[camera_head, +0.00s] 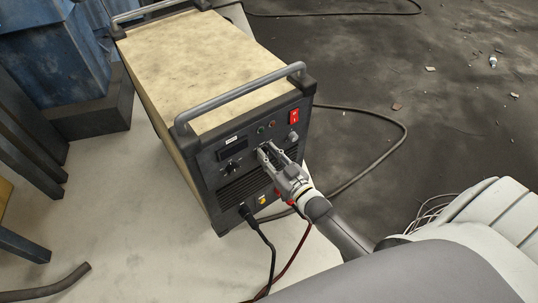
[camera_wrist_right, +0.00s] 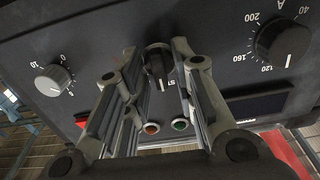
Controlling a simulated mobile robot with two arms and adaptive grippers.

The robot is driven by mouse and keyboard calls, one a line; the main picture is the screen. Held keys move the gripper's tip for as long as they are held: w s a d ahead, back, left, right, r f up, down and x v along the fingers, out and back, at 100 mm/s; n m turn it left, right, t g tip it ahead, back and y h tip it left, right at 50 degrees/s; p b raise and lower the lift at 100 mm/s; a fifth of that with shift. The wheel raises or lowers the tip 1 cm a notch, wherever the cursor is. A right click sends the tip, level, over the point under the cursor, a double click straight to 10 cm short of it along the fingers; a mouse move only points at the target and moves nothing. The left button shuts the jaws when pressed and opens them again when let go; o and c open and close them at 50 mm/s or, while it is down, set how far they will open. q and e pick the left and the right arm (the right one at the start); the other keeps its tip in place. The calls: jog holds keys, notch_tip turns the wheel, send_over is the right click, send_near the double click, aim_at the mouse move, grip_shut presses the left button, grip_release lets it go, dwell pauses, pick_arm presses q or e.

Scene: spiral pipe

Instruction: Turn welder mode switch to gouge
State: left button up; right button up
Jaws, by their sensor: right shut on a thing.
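The welder (camera_head: 190,75) is a tan box with a dark front panel, standing on the pale floor. Its mode switch (camera_wrist_right: 158,68) is a dark knob in the wrist view, between my right gripper's fingers, with a partly covered "ST" label beside it. Its pointer end faces down in that picture, toward the lamps. I cannot read a gouge label. My right gripper (camera_head: 264,153) is shut on the mode switch, and it also shows in the wrist view (camera_wrist_right: 157,58). In the head view the fingers hide the knob. My left gripper is not in view.
A large ampere dial (camera_wrist_right: 285,42) and a small grey dial (camera_wrist_right: 54,79) flank the mode switch. A red power switch (camera_head: 294,117) sits at the panel's upper right. A handle (camera_head: 240,95) crosses the top front edge. Cables (camera_head: 262,235) hang from the lower front.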

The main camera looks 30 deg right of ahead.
jog(key=shift+m, duration=0.3)
jog(key=shift+r+m+p, duration=0.1)
jog(key=shift+m+p, duration=0.2)
jog(key=shift+m, duration=0.3)
jog(key=shift+d+m, duration=0.1)
jog(key=shift+m, duration=1.1)
jog(key=m, duration=0.5)
jog(key=shift+m, duration=0.3)
jog(key=o, duration=0.7)
